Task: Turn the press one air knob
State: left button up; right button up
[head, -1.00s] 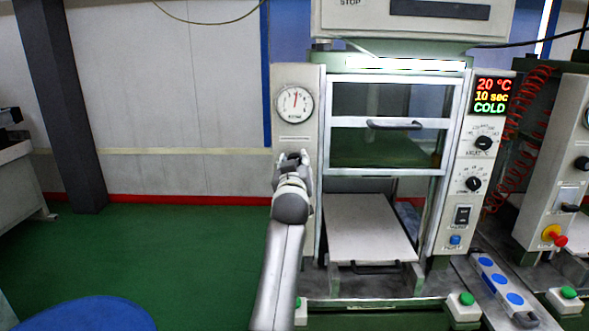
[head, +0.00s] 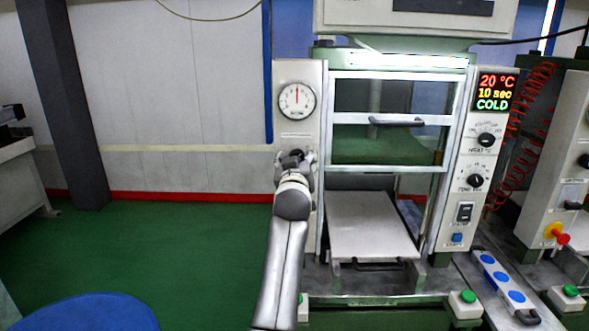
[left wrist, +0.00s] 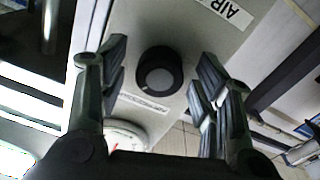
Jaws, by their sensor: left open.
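The press one air knob (left wrist: 160,78) is a round black knob with a grey face, on the light panel under an "AIR" label (left wrist: 230,12) in the left wrist view. In the head view the knob (head: 297,153) shows only in part, below the pressure gauge (head: 297,101) on the press's left post. My left gripper (left wrist: 161,88) is open, with one finger pair on each side of the knob. Gaps show between the fingers and the knob, so it is not gripped. In the head view my left gripper (head: 294,160) covers much of the knob. My right gripper is not in view.
The press has a raised guard window with a handle (head: 396,122) and a pale plate (head: 370,226) below it. Its right post carries a display (head: 495,92) reading 20 °C, 10 sec, COLD. Another press panel (head: 555,165) stands at the right.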

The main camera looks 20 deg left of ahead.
pick_arm(q)
jog(key=shift+r+m+p, duration=0.15)
jog(key=shift+m+p, duration=0.4)
jog(key=shift+m, duration=0.05)
jog(key=m+p, duration=0.7)
jog(key=p, duration=0.1)
jog(key=shift+r+m, duration=0.15)
jog(key=shift+m, duration=0.15)
jog(key=shift+s+d+f, duration=0.1)
jog(key=shift+s+f, duration=0.05)
jog(key=shift+f, duration=0.15)
jog(key=b+v, duration=0.3)
jog(key=v, duration=0.7)
jog(key=s+a+f+g+h, duration=0.1)
jog(key=s+f+g, duration=0.2)
jog(key=s+f, duration=0.3)
jog(key=s+a+f+g, duration=0.1)
jog(key=s+f+g, duration=0.2)
jog(key=s+f, duration=0.4)
notch_tip(320, 180, down, 7)
jog(key=shift+r+n+h, duration=0.1)
jog(key=shift+n+h, duration=0.3)
jog(key=shift+s, duration=0.15)
